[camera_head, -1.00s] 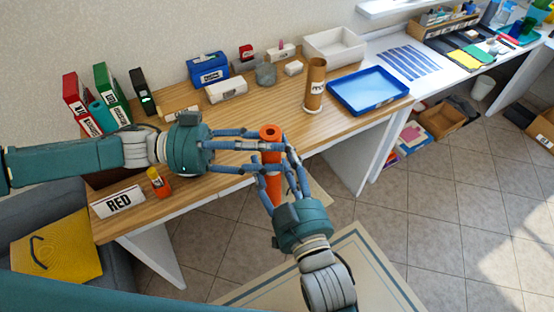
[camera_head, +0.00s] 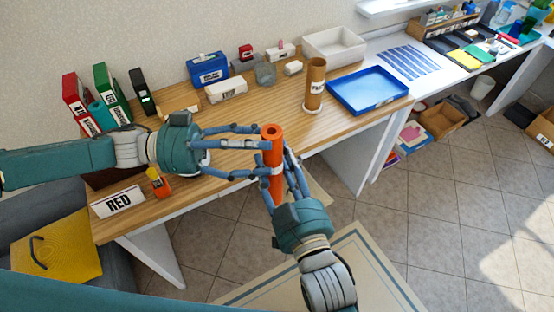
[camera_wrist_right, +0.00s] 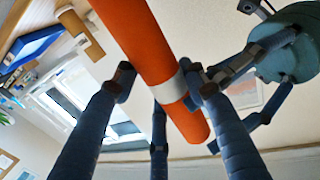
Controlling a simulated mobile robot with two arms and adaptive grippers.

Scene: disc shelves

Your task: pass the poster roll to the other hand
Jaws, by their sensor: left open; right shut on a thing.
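The poster roll (camera_head: 272,150) is an orange tube with a white band, held upright in front of the desk edge. My right gripper (camera_head: 278,178) is shut on its lower half, below and to the right. In the right wrist view the roll (camera_wrist_right: 150,50) crosses the picture at a slant between my right fingers (camera_wrist_right: 160,85). My left gripper (camera_head: 262,158) is open, its fingers pointing right, their tips close to the left side of the roll's upper half. I cannot tell whether the left tips touch it. Part of the left hand shows in the right wrist view.
The wooden desk (camera_head: 235,118) lies behind the grippers. Open floor lies to the right.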

